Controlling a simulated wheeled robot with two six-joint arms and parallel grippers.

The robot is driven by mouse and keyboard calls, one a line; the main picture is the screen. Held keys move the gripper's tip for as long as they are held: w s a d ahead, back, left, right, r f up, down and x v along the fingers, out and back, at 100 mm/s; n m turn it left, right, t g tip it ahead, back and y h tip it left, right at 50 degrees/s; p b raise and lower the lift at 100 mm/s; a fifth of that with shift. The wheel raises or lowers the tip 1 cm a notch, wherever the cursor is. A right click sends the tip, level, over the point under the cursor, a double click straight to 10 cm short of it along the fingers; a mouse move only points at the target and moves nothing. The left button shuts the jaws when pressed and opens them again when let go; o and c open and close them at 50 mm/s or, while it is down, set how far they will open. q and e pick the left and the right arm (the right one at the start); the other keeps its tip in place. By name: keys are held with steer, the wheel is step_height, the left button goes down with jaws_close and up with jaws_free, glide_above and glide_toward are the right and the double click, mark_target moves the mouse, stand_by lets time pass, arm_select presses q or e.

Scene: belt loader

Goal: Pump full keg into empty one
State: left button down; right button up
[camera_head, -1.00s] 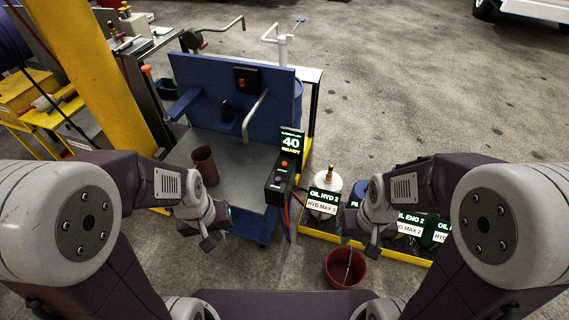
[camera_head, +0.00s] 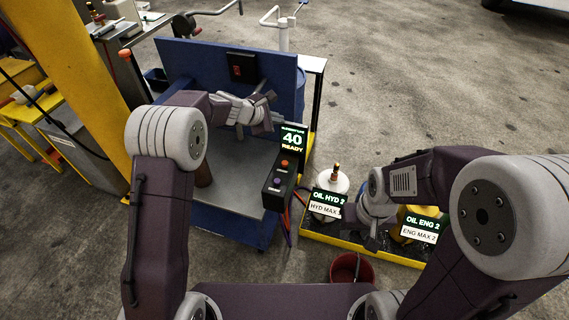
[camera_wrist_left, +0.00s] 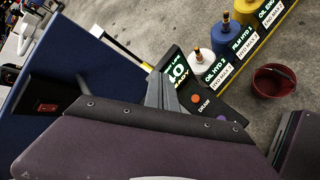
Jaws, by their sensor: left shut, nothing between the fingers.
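The blue cart (camera_head: 225,75) has an upright panel with a red switch (camera_head: 237,71) and a grey deck. A brown cylinder (camera_head: 203,174) on the deck is mostly hidden by my left arm. My left gripper (camera_head: 270,108) is shut and empty in front of the panel, above the control box (camera_head: 280,185), whose display (camera_head: 292,140) reads "40 READY". It also shows in the left wrist view (camera_wrist_left: 163,92). A white keg (camera_head: 328,186) labelled OIL HYD 2 and a yellow keg (camera_head: 413,218) labelled OIL ENG 2 stand in a tray. My right gripper (camera_head: 372,240) hangs before them; its jaws are unclear.
A blue keg (camera_wrist_left: 226,38) stands beside the white one in the left wrist view. A red bucket (camera_head: 352,268) is on the floor before the yellow-edged tray (camera_head: 335,243). A yellow post (camera_head: 75,65) stands left.

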arm_select(q)
steer(key=g+b, duration=0.1)
glide_above(283, 164)
step_height(283, 164, down, 8)
steer(key=shift+f, duration=0.2)
arm_select(e)
step_height(283, 164, down, 3)
steer(key=shift+r, duration=0.2)
arm_select(q)
steer(key=shift+w, duration=0.1)
arm_select(e)
steer(key=shift+w, duration=0.15)
arm_select(q)
steer(key=shift+f+b, duration=0.1)
steer(key=shift+b, duration=0.25)
step_height(283, 164, down, 9)
steer(key=b, duration=0.8)
arm_select(e)
step_height(283, 164, down, 8)
arm_select(q)
steer(key=shift+f+b, duration=0.2)
steer(key=shift+b, duration=0.15)
arm_select(e)
steer(key=shift+f, duration=0.45)
